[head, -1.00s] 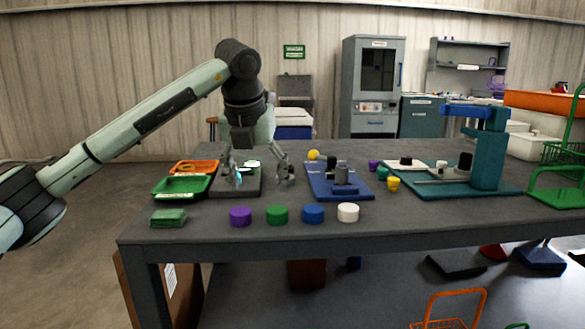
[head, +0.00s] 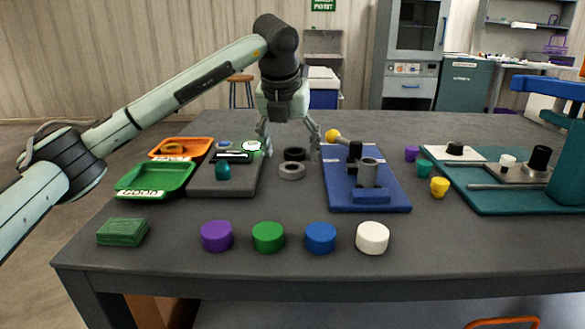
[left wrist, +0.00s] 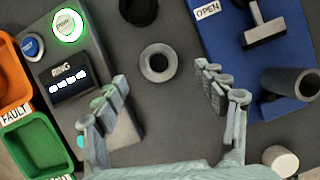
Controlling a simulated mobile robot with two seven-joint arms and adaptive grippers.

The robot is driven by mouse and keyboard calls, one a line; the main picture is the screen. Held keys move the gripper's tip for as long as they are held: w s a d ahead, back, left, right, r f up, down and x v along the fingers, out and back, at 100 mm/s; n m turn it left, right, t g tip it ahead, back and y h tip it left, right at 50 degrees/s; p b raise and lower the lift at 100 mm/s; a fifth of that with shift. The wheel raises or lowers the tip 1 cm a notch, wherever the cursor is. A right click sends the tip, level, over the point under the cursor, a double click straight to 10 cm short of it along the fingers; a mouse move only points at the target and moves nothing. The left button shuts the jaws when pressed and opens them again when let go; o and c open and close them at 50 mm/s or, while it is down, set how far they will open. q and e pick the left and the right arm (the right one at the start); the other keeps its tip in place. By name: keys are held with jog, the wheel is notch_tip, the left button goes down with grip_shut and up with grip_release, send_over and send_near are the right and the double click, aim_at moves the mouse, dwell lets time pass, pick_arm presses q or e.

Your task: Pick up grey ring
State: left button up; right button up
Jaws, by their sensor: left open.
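The grey ring (head: 292,175) lies flat on the dark table between the grey test unit and the blue fixture board. It also shows in the left wrist view (left wrist: 158,76), with its hole facing up. A black ring (head: 294,153) lies just behind it. My left gripper (head: 291,153) points down with its fingers spread wide, one on each side of the rings. In the left wrist view the grey ring sits between the fingers' lines, a little beyond the tips, and nothing is held. My right gripper is not in view.
Left are the grey test unit (head: 211,184), a green tray (head: 180,189) and an orange tray (head: 207,146). Right is the blue board (head: 398,199) with upright posts. Purple (head: 216,236), green, blue and white discs line the front. Bare table lies between them and the grey ring.

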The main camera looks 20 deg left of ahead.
pick_arm(q)
jog(key=shift+x, duration=1.95)
jog(key=shift+a, duration=0.1)
jog(key=c, duration=1.4)
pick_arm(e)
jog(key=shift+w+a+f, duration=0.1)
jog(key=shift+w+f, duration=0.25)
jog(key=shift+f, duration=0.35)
